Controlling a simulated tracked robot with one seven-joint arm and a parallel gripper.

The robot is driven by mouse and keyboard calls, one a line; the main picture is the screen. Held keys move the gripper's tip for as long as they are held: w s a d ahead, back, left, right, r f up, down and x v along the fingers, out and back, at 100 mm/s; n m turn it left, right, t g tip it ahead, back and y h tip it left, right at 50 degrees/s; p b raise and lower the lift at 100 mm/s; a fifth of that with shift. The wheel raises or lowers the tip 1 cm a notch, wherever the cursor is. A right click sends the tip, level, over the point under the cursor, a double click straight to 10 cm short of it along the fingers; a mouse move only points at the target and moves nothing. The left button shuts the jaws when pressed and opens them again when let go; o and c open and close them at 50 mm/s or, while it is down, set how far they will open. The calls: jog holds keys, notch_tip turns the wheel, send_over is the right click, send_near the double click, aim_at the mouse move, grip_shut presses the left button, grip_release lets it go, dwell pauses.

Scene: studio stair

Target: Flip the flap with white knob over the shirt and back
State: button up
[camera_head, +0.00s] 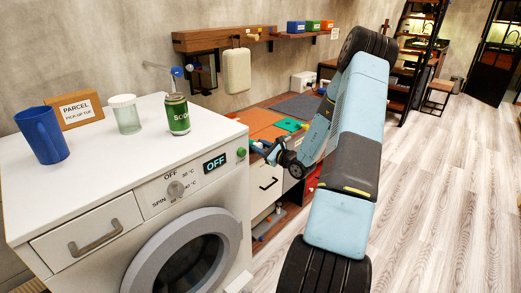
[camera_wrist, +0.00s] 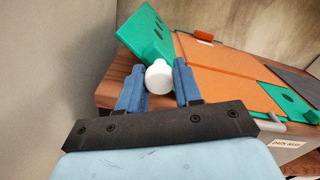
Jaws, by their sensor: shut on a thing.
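The green flap (camera_wrist: 148,32) with dark round holes is at the top left of the wrist view and sits at a tilt. Its white knob (camera_wrist: 158,77) is between the two blue fingers of my gripper (camera_wrist: 159,88), which is shut on it. An orange sheet (camera_wrist: 222,75), which looks like the shirt, lies beside the flap; it also shows in the head view (camera_head: 257,121). Another green panel (camera_wrist: 288,100) lies at its right. In the head view my gripper (camera_head: 266,148) is at the bench's near edge, and the knob is not clear there.
A washing machine (camera_head: 100,165) stands close at left, with a blue mug (camera_head: 41,136), a cup (camera_head: 125,114) and a soda can (camera_head: 177,115) on top. A grey mat (camera_head: 297,106) lies farther along the bench. The wood floor (camera_head: 440,190) at right is clear.

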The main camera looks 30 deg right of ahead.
jog(key=shift+w+d+r+m, duration=0.1)
jog(key=shift+d+r+m, duration=0.4)
jog(key=shift+m, duration=0.5)
jog(key=shift+w+d+r+m, duration=0.15)
jog(key=shift+d+r+m, duration=0.25)
jog(key=shift+m, duration=0.35)
jog(key=shift+w+d+r+m, duration=0.15)
jog(key=shift+d+r+m, duration=0.15)
jog(key=shift+m, duration=0.45)
jog(key=shift+r, duration=0.1)
jog(key=shift+w+d+r+m, duration=0.25)
jog(key=shift+d+m, duration=0.2)
jog(key=shift+m, duration=0.35)
jog(key=shift+w+d+r+m, duration=0.15)
jog(key=shift+d+m, duration=0.25)
jog(key=shift+m, duration=0.4)
jog(key=shift+r, duration=0.1)
